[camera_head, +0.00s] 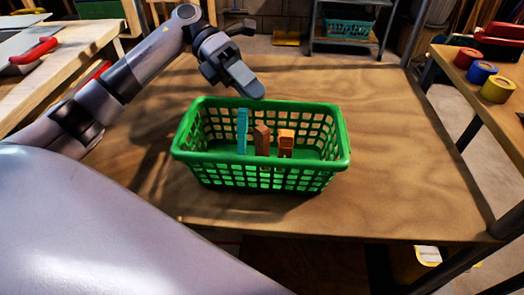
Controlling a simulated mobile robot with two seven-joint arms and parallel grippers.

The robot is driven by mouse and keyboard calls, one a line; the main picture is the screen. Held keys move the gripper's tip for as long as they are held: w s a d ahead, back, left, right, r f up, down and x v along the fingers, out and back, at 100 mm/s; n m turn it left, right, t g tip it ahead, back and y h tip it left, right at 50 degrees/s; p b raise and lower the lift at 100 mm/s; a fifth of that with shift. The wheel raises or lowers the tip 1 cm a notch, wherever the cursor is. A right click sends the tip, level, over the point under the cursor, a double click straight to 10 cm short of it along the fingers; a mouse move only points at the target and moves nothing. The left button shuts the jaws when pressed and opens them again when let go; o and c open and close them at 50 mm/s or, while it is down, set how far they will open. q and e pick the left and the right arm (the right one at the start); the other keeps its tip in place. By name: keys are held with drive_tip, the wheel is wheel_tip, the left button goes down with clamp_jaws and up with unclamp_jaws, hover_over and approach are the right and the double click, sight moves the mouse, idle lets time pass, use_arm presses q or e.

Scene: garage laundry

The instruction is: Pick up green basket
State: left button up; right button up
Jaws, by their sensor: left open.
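The green basket (262,182) is a rectangular plastic basket with a grid of holes in its walls. It stands upright on the wooden table (400,190), near the middle of the view. Inside it are a teal item (242,131), a brown block (262,141) and an orange item (286,143). My left gripper (252,92) is just behind and above the basket's far rim, toward its left half. It is open with nothing seen between its fingers. I cannot tell whether a finger touches the rim. My right gripper is not in view.
A wooden surface at the right holds red tape (466,58), blue tape (482,72) and yellow tape (498,89). A workbench with a red-handled tool (35,51) is at the left. A teal basket (348,25) sits on a shelf behind. The table around the green basket is clear.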

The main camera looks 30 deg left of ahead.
use_arm(q)
drive_tip(key=shift+s+d+f, duration=0.1)
drive_tip(key=shift+d+f, duration=0.05)
drive_tip(key=shift+d, duration=0.2)
drive_tip(key=shift+c, duration=0.3)
clamp_jaws()
idle(0.9)
